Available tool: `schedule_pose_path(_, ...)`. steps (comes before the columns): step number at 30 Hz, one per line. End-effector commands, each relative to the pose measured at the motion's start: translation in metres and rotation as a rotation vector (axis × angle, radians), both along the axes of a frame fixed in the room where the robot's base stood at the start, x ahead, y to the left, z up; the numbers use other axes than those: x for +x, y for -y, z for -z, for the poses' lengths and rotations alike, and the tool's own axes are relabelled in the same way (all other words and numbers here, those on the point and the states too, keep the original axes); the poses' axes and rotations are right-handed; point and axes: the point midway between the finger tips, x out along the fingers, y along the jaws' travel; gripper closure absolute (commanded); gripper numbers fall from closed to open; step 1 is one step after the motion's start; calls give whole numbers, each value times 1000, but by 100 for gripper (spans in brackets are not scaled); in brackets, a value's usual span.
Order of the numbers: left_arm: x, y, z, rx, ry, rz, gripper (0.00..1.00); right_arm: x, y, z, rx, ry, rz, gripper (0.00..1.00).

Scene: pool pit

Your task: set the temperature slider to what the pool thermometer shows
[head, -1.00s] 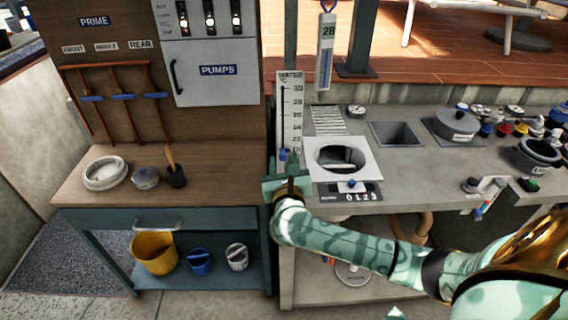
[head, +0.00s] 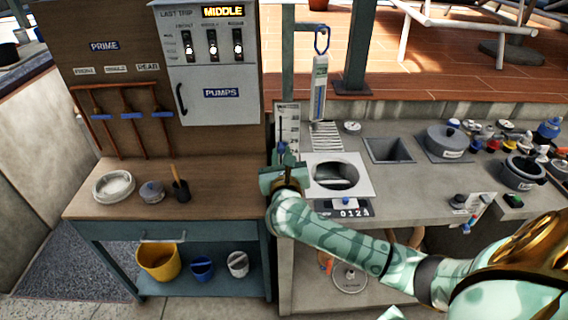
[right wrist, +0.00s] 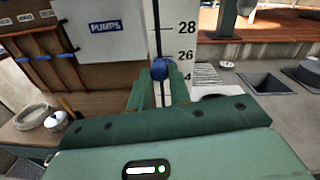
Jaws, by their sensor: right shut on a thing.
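The temperature slider is a tall white scale board (head: 293,113) with a dark vertical slot and a blue knob (head: 281,147). In the right wrist view the knob (right wrist: 159,69) appears just below the 26 mark, but the angle makes its exact setting uncertain. My right gripper (head: 282,164) is shut on the knob, its green fingers (right wrist: 159,88) on either side of it. They partly hide the lower scale. The pool thermometer (head: 319,88) is a white tag with a blue column, hanging to the right; its small number is too blurred to read now.
To the right, a counter (head: 410,178) holds a round opening, a sink and several pots. A wooden bench (head: 218,182) with a dish lies to the left.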

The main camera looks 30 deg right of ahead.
Motion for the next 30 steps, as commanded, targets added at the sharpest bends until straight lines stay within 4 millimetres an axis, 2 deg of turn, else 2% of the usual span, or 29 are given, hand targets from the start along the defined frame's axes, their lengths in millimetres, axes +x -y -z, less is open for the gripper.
schedule_pose_path(1, 2, 0, -19, 0, 5, 0, 52, 0, -1, -23, -1, 4, -2, 100)
schedule_pose_path(6, 4, 0, -36, 0, 9, 1, 52, 0, 0, -43, -2, 0, -1, 100)
schedule_pose_path(17, 4, 0, -35, 0, 9, 1, 52, 0, 0, -42, -2, -4, -2, 100)
schedule_pose_path(18, 4, 0, -35, 0, 9, 1, 52, 0, 0, -42, -2, -4, -2, 78)
schedule_pose_path(20, 4, 0, -35, 0, 9, 1, 52, 0, 0, -42, -2, -5, -2, 61)
schedule_pose_path(21, 4, 0, -35, 0, 9, 1, 52, 0, 0, -42, -2, -5, -2, 59)
schedule_pose_path(30, 4, 0, -36, 0, 9, 1, 52, -3, -2, -42, -2, -3, -2, 59)
